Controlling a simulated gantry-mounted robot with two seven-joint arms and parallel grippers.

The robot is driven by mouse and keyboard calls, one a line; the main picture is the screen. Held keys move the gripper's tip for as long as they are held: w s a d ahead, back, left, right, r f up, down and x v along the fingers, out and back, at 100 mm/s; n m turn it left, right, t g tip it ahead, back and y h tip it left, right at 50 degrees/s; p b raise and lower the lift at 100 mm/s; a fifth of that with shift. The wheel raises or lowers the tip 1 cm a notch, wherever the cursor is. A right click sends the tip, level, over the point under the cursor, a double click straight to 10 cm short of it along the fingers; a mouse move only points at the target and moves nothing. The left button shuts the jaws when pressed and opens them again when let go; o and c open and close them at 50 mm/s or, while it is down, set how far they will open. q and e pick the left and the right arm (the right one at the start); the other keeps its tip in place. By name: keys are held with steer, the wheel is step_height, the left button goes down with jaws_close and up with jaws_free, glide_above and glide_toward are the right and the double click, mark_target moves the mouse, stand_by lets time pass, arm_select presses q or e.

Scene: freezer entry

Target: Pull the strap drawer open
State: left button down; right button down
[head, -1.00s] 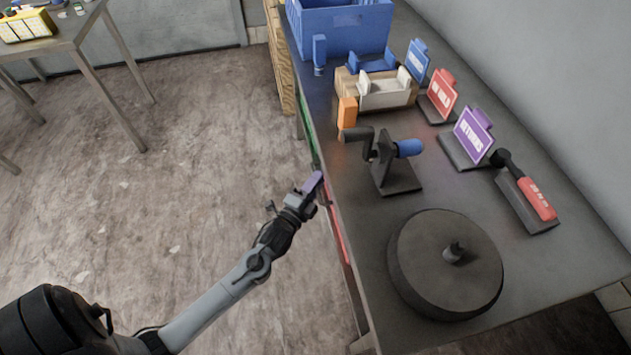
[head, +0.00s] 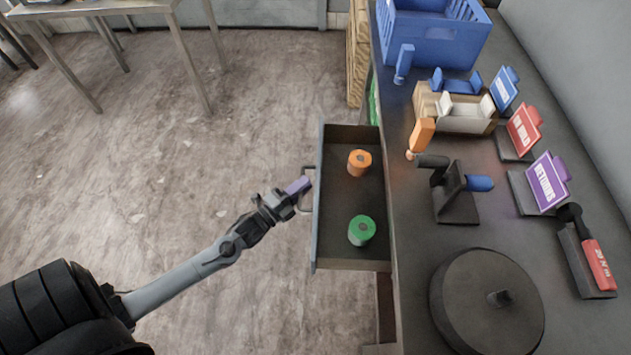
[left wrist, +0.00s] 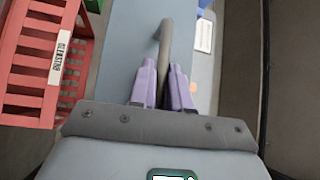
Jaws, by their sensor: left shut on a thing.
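The strap drawer (head: 342,262) stands pulled out from under the dark counter in the head view. Inside it lie an orange strap roll (head: 359,162) and a green strap roll (head: 361,230). My left gripper (head: 302,186) is at the drawer's front handle (head: 308,203), left of the front panel. In the left wrist view its purple fingers (left wrist: 164,88) are shut on the bar handle (left wrist: 165,45), one on each side, with the drawer's grey front behind. My right gripper is not in view.
The counter holds a round dark turntable (head: 487,305), a black stand with a blue grip (head: 455,195), signs and a blue crate (head: 435,35). A red crate (left wrist: 45,60) shows at left in the wrist view. Floor left of the drawer is clear.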

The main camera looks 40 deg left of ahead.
arm_select(q)
steer(key=shift+s+a+p, duration=0.2)
steer(key=shift+s+a, duration=0.5)
steer(key=shift+a, duration=0.15)
steer(key=shift+s+a+p, duration=0.15)
steer(key=shift+s+a, duration=0.5)
steer(key=shift+a, duration=0.2)
steer(key=c, duration=1.2)
jaws_free()
steer(key=shift+s, duration=0.1)
steer(key=s+a+f, duration=0.1)
steer(key=s, duration=0.9)
steer(key=shift+s+f+b, duration=0.2)
steer(key=shift+s+b, duration=0.1)
steer(key=shift+b, duration=0.1)
